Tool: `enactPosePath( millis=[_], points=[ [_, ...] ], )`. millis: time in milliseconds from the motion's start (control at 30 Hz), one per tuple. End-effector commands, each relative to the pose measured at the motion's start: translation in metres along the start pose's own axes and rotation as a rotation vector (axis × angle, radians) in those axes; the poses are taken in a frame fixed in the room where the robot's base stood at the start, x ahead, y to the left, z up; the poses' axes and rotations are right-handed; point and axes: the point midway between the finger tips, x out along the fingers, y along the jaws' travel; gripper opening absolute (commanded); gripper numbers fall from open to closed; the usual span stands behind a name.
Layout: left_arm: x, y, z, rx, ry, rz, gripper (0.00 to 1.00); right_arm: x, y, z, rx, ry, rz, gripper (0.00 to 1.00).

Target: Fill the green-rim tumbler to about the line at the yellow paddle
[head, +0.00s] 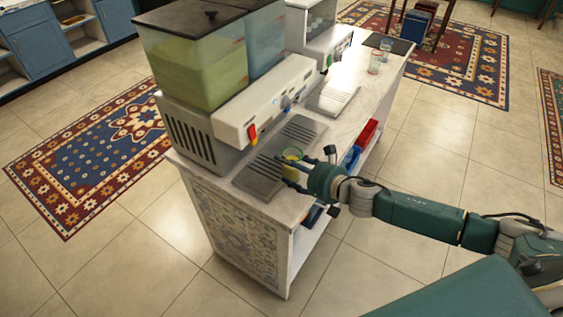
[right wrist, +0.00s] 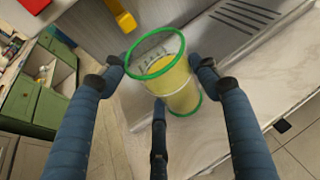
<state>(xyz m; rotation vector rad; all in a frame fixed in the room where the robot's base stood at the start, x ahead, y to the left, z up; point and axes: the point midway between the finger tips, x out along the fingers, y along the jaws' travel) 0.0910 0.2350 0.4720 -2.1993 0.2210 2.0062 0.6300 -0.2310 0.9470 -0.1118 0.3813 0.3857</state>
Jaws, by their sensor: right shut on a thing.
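The green-rim tumbler (right wrist: 178,82) holds yellow liquid, with clear glass between the liquid and the rim. My right gripper (right wrist: 166,70) is shut on the tumbler, with fingers on both sides and one below it. Its exact level against a line is hard to read. In the head view the tumbler (head: 292,154) is small and partly hidden by my right gripper (head: 296,168), beside the drip grille. The yellow paddle (right wrist: 124,18) shows at the top of the right wrist view, apart from the tumbler. In the head view an orange-red paddle (head: 252,133) is on the dispenser front. My left gripper is not in view.
The dispenser (head: 200,75) has a tank of yellow-green liquid and a bluish tank. A metal drip grille (head: 262,177) lies on the counter (head: 340,125). Glasses (head: 375,62) stand at the far end. Red (head: 367,133) and blue (head: 352,157) bins sit on the shelf below.

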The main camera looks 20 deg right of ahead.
Motion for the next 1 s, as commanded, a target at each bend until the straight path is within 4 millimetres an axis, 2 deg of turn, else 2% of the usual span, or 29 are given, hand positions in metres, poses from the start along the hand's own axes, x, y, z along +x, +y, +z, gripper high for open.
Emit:
enactPosePath(
  millis=[200,333,867,967,1000],
  points=[
    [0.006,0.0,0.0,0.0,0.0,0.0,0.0,-0.023,-0.007,-0.012,-0.002,0.001,0.0,0.34],
    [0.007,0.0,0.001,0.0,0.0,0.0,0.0,-0.03,-0.009,-0.013,-0.001,0.0,0.0,0.34],
    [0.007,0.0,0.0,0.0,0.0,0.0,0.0,-0.03,-0.008,-0.012,-0.001,-0.001,0.001,0.34],
    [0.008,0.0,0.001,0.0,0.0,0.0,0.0,-0.028,0.0,-0.011,0.002,-0.003,0.002,0.34],
    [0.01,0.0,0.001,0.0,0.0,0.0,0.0,-0.025,0.009,-0.01,0.004,-0.004,0.002,0.34]
  ],
)
